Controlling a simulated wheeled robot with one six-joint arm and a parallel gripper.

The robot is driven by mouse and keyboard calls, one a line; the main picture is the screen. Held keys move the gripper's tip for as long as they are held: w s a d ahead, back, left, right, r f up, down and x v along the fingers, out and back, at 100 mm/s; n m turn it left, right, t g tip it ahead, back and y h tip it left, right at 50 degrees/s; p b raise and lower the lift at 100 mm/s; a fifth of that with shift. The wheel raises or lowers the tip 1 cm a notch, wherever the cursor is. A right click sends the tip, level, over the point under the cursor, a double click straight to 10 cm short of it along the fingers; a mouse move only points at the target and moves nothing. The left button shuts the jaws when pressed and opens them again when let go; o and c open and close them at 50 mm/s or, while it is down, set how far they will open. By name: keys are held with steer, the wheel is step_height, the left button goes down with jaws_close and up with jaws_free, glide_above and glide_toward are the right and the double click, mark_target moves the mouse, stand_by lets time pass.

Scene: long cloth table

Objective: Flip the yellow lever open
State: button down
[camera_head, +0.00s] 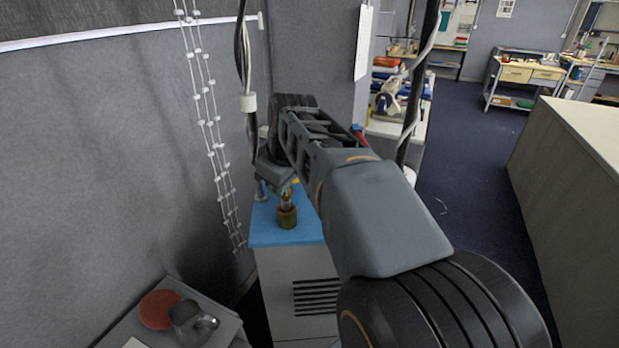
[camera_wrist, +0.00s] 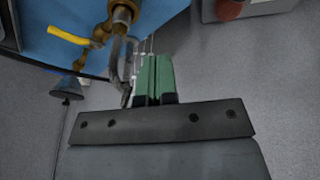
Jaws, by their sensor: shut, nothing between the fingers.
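The yellow lever (camera_wrist: 70,36) shows at the upper left of the wrist view, joined to a brass valve (camera_wrist: 122,14) over a blue surface. In the head view the brass valve (camera_head: 287,214) stands on the blue-topped cabinet, and a small bit of yellow (camera_head: 296,181) shows above it, mostly hidden by my arm. My gripper (camera_wrist: 154,62) has green finger pads pressed together with nothing between them. In the wrist view the pads are to the right of the valve and lever, and no contact with the lever shows.
The blue top (camera_head: 262,236) covers a pale cabinet with a dark vent (camera_head: 316,297). A low grey stand at lower left holds a red round thing (camera_head: 160,309) and a grey metal vessel (camera_head: 191,325). A grey wall stands close on the left. A long counter (camera_head: 570,180) is at right.

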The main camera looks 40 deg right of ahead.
steer(key=w+d+r+n+b, duration=0.1)
steer(key=w+d+r+n, duration=0.1)
steer(key=d, duration=0.6)
steer(key=w+d+r+n+y+b, duration=0.1)
steer(key=d+n, duration=0.3)
steer(key=d, duration=0.4)
steer(key=shift+w+r+n, duration=0.4)
steer(key=shift+w+r, duration=0.2)
steer(key=shift+r, duration=0.25)
steer(key=shift+f, duration=0.1)
glide_toward(300, 181)
step_height(300, 181, down, 5)
steer(key=shift+w+d+f, duration=0.4)
steer(key=shift+w+f, duration=0.2)
steer(key=shift+w+r+p, duration=0.1)
steer(key=shift+p, duration=0.2)
